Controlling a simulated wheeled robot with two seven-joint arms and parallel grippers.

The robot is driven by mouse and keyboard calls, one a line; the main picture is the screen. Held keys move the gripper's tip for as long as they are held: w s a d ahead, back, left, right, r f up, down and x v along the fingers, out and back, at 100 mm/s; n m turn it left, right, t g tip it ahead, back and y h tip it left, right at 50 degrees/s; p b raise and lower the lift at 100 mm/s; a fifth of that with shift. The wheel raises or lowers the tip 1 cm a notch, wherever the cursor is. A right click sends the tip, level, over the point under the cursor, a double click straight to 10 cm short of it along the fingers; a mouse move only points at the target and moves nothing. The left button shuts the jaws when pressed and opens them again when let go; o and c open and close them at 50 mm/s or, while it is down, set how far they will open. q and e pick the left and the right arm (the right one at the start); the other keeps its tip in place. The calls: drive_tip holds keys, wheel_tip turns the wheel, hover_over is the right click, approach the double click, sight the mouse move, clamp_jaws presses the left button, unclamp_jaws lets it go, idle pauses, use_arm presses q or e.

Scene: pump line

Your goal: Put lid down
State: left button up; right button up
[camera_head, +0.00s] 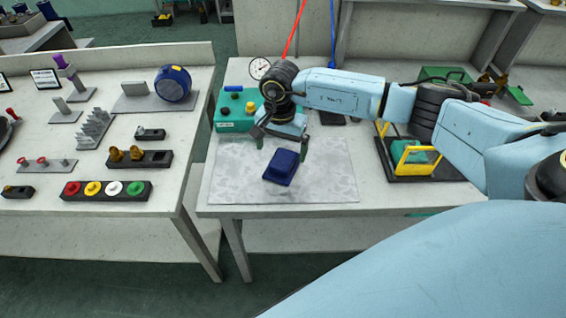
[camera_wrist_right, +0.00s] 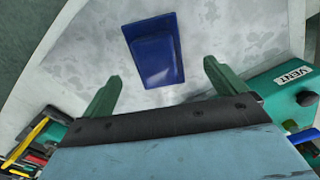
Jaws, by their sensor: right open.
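A dark blue lid (camera_head: 282,166) lies on the grey mottled mat (camera_head: 325,185) on the table. It also shows in the right wrist view (camera_wrist_right: 155,52), ahead of the fingertips and apart from them. My right gripper (camera_head: 281,146) is above the mat, just behind the lid in the head view. Its two green fingers (camera_wrist_right: 160,82) are spread wide with nothing between them. My left gripper does not show in either view.
A green box with coloured buttons (camera_head: 232,122) stands behind the mat at left; its VENT label shows in the wrist view. A yellow-handled tray (camera_head: 412,175) is at right. The left table (camera_head: 120,205) holds several fixtures, with a gap between tables.

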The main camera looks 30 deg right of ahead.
sight(283, 159)
drive_tip(key=f, duration=0.4)
drive_tip(key=shift+s+d+f, duration=0.1)
drive_tip(key=shift+d+f, duration=0.15)
drive_tip(key=shift+f, duration=0.15)
drive_tip(key=c, duration=1.2)
